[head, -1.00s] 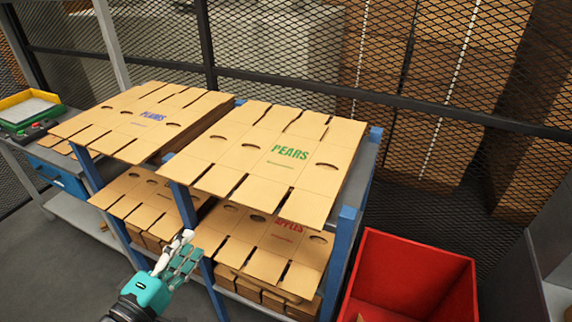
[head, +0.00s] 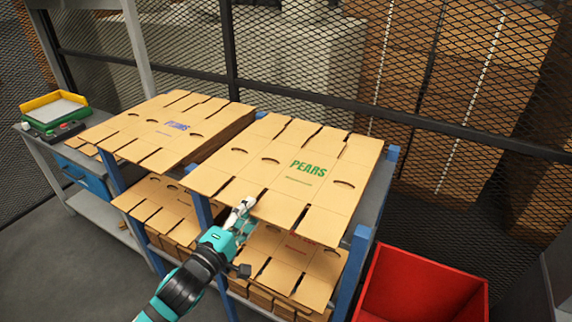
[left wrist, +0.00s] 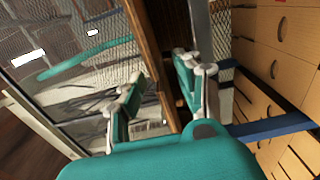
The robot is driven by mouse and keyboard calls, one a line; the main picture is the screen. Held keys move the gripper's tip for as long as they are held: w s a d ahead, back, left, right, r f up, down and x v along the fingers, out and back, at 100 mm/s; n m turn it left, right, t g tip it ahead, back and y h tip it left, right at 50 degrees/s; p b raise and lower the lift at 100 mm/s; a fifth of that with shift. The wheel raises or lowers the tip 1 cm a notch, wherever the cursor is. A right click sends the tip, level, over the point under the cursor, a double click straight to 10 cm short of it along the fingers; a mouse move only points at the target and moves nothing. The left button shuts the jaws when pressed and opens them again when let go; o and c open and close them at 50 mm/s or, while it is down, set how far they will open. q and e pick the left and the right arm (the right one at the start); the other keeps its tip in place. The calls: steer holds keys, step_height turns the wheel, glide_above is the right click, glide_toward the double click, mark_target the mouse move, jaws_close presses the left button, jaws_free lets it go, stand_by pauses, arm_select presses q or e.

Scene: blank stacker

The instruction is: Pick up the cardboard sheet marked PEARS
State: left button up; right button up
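The tan cardboard sheet marked PEARS (head: 308,168), in green print, lies flat on the upper right of the blue-posted rack. My left gripper (head: 243,206) is at the front edge of this sheet in the head view. Its fingertips overlap the edge there; I cannot tell whether they touch it. In the left wrist view the two fingers of the gripper (left wrist: 163,88) stand apart with nothing between them. Cardboard sheets (left wrist: 270,40) with slots show at the right of that view; no print is readable there. My right gripper is not in view.
A sheet stack with blue print (head: 165,128) lies left of PEARS. More sheets (head: 290,258) with partly hidden red print lie on the shelf below. A red bin (head: 420,290) stands right of the rack. A mesh fence (head: 300,95) runs behind.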

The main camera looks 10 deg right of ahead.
mark_target(257, 203)
arm_select(q)
steer(key=x, duration=0.4)
steer(key=shift+s+p, duration=0.1)
steer(key=shift+p, duration=0.25)
steer(key=shift+s+r, duration=0.1)
steer(key=shift+c, duration=1.1)
jaws_close()
